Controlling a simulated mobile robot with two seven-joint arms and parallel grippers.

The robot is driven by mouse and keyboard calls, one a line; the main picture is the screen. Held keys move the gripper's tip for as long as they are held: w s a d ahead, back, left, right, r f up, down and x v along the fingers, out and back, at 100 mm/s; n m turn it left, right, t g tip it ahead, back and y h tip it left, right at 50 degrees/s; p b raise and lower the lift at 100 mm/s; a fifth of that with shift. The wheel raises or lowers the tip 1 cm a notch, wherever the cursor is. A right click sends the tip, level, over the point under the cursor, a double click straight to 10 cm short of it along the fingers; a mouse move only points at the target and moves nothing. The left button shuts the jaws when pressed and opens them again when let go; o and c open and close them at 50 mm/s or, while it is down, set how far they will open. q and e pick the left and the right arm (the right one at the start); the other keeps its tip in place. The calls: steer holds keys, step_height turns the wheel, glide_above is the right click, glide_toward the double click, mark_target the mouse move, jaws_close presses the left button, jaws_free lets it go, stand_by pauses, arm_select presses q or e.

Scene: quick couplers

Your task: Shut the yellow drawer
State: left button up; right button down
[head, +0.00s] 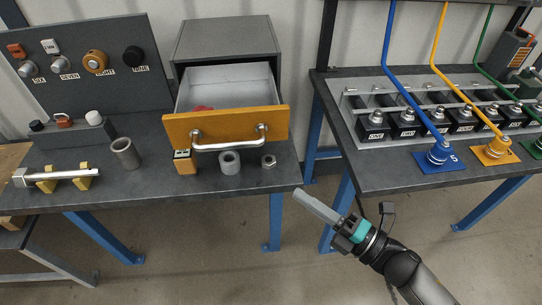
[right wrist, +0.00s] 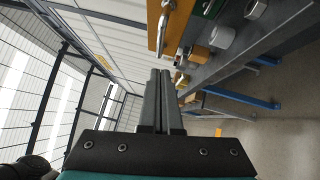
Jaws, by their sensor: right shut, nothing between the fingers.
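The yellow drawer (head: 180,129) stands pulled out of the grey cabinet (head: 222,40) on the left bench in the head view. Its light grey inside shows, with a red thing (head: 203,108) partly hidden behind the front. A silver bar handle (head: 230,144) is on the drawer front. My right gripper (head: 299,194) is shut and empty, in front of the bench edge, below and to the right of the drawer, apart from it. In the right wrist view the shut fingers (right wrist: 159,75) point toward the drawer front (right wrist: 177,28). My left gripper is not in view.
Below the drawer front are a small orange block (head: 185,164), a grey ring (head: 229,163) and a nut (head: 268,161). A grey cup (head: 125,153) stands left. The right bench (head: 385,180) holds black boxes and coloured couplers. A floor gap separates the benches.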

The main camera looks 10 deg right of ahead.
steer(key=w+a+r, duration=0.2)
steer(key=w+a, duration=0.4)
steer(key=w, duration=0.4)
stand_by(0.3)
